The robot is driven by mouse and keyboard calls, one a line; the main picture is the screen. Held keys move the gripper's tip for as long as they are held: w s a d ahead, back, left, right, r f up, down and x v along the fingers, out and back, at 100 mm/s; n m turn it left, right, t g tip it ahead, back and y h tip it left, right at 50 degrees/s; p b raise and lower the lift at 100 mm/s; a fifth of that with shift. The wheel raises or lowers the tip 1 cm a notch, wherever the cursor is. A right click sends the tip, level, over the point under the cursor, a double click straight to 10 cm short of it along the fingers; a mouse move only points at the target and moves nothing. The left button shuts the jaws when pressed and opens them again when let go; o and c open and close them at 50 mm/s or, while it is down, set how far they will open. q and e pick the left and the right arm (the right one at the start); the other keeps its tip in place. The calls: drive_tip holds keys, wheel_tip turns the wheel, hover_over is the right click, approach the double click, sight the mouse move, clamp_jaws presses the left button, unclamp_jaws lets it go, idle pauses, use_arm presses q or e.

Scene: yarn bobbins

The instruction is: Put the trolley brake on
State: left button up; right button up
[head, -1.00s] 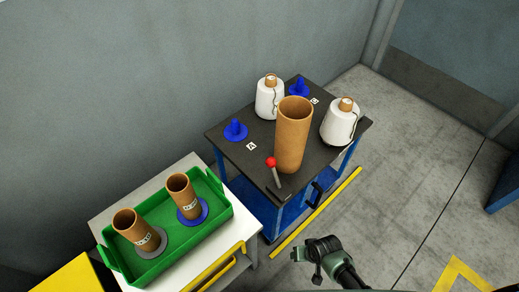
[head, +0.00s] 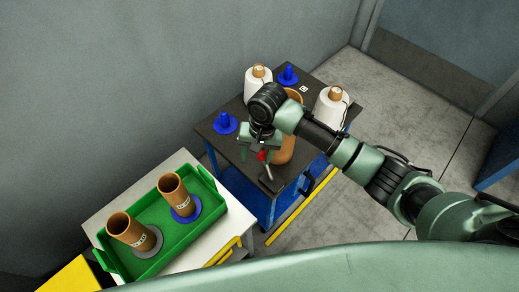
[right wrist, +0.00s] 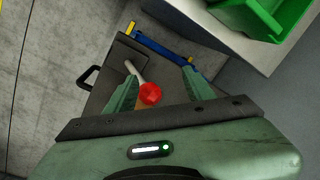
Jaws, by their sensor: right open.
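The trolley (head: 210,132) has a dark top and a blue frame. Its brake lever, with a red knob (head: 262,156) and a grey stem (head: 268,173), stands tilted at the near edge of the top. My right gripper (head: 258,153) is over that edge, open, with the knob close to its fingers. In the right wrist view the red knob (right wrist: 150,93) shows between the two open green fingers (right wrist: 160,88), nearer the left one, and the pale stem (right wrist: 134,72) runs up and left. I cannot tell whether a finger touches it. My left gripper is out of view.
A brown tube (head: 285,150), partly hidden by my right arm, stands on the trolley with white yarn bobbins (head: 330,108) and blue pegs (head: 225,123). A green tray (head: 160,262) with two tubes sits on a white table (head: 95,222) at left.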

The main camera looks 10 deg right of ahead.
sight(262, 152)
drive_tip(key=shift+m+h, duration=0.7)
drive_tip(key=r, duration=0.1)
drive_tip(key=w+d+r, duration=0.1)
drive_tip(key=r, duration=0.1)
drive_tip(key=w+d+r, duration=0.1)
drive_tip(key=shift+w+d+r, duration=0.1)
drive_tip(key=shift+w+r, duration=0.1)
drive_tip(key=shift+w, duration=0.05)
wheel_tip(262, 152, down, 8)
drive_tip(key=shift+r, duration=0.25)
clamp_jaws()
idle(0.5)
